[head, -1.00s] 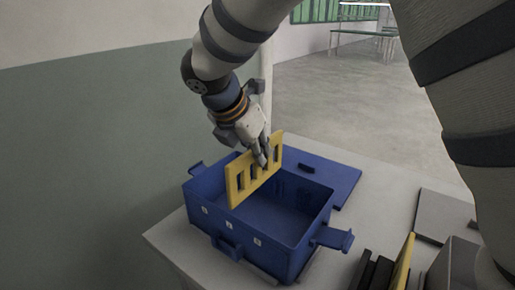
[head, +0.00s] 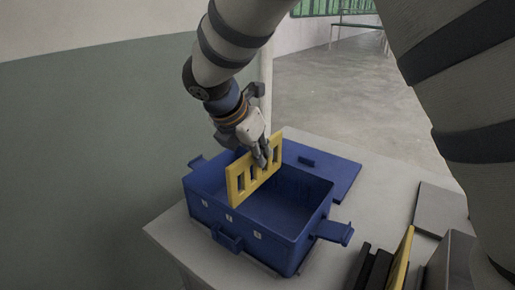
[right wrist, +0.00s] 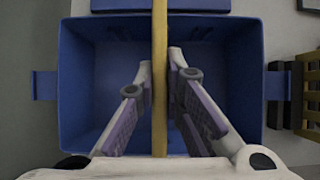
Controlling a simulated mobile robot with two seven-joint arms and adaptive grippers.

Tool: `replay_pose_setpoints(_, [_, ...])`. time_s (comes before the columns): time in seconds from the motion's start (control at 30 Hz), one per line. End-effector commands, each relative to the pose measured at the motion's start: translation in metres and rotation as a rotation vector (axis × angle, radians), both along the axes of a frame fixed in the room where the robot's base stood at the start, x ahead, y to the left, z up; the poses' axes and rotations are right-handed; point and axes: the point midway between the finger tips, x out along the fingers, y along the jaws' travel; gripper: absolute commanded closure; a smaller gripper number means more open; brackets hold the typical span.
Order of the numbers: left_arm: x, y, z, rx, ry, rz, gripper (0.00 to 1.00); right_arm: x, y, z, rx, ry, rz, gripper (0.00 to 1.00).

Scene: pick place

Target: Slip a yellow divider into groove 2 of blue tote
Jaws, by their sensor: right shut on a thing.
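The blue tote (head: 290,255) stands open on the table, with small white labels along its front wall. It also fills most of the right wrist view (right wrist: 77,95). My right gripper (head: 264,158) is shut on a yellow divider (head: 238,184), a slotted panel held upright and partly down inside the tote's opening. In the right wrist view the divider (right wrist: 160,60) runs edge-on between the two fingers, near the tote's middle. Its lower edge and the grooves cannot be made out. My left gripper is not in view.
Another yellow divider (head: 402,262) stands at the lower right beside black panels (head: 376,268). The tote's blue lid (head: 328,172) lies behind it. A latch flap (head: 333,231) sticks out at the tote's right. A wall is at the left.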

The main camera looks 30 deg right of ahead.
Motion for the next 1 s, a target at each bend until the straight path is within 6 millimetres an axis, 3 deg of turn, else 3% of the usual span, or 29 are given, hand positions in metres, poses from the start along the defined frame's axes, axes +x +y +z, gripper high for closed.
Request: replay_pose_setpoints(1.0, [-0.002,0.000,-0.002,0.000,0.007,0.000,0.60,0.000,0.000,-0.033,0.000,0.001,-0.001,1.00])
